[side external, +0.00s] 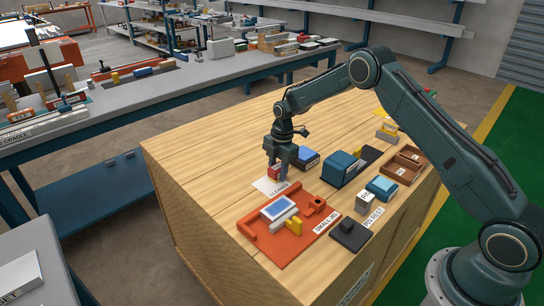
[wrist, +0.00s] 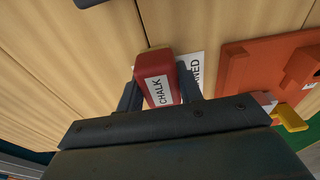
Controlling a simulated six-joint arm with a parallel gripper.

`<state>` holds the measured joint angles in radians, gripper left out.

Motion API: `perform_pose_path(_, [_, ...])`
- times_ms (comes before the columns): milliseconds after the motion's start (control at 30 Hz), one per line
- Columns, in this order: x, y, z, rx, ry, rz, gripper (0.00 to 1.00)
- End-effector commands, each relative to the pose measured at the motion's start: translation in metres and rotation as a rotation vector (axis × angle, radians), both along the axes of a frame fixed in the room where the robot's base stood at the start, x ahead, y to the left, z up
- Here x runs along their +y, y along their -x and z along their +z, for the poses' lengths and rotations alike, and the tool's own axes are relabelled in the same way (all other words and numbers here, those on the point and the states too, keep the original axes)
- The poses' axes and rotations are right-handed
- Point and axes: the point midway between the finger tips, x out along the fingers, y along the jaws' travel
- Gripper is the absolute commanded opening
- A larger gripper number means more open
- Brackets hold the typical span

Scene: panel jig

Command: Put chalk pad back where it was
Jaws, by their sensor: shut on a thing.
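The chalk pad (wrist: 156,64) is a red block with a white CHALK label. It also shows in the side external view (side external: 274,172), partly hidden by the jaws. My gripper (side external: 279,172) is shut on it, with one finger on each side; the wrist view shows the fingers (wrist: 160,88) too. The pad is at or just above the white label sheet (side external: 268,187) reading CLEANED, which is partly covered in the wrist view. I cannot tell whether the pad touches the surface.
An orange jig (side external: 262,236) labelled SMALL JIG, holding a blue-faced panel (side external: 277,208), lies in front. A dark blue block (side external: 307,159) and a larger blue box (side external: 341,169) stand to the right. The left tabletop (side external: 205,160) is clear.

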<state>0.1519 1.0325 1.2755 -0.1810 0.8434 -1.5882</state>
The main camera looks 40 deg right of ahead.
Motion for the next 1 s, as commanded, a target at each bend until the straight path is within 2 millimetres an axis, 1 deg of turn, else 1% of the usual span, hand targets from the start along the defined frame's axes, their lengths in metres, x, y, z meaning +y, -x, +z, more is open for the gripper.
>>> perform_pose_path(33, [0.000,0.000,-0.002,0.000,0.000,0.000,0.18])
perform_pose_path(67, [0.000,0.000,-0.002,0.000,0.000,0.000,0.38])
perform_pose_path(100, [0.000,0.000,-0.002,0.000,0.000,0.000,0.46])
perform_pose_path(167, [0.000,0.000,-0.001,0.000,0.000,0.000,0.57])
perform_pose_path(500, [0.000,0.000,0.000,0.000,0.000,0.000,0.58])
perform_pose_path(667, [-0.001,0.000,0.006,-0.001,0.000,0.000,0.58])
perform_pose_path(833, [-0.003,-0.001,0.022,-0.002,0.000,0.000,0.58])
perform_pose_path(1000, [-0.006,-0.001,0.048,-0.003,0.001,-0.001,0.58])
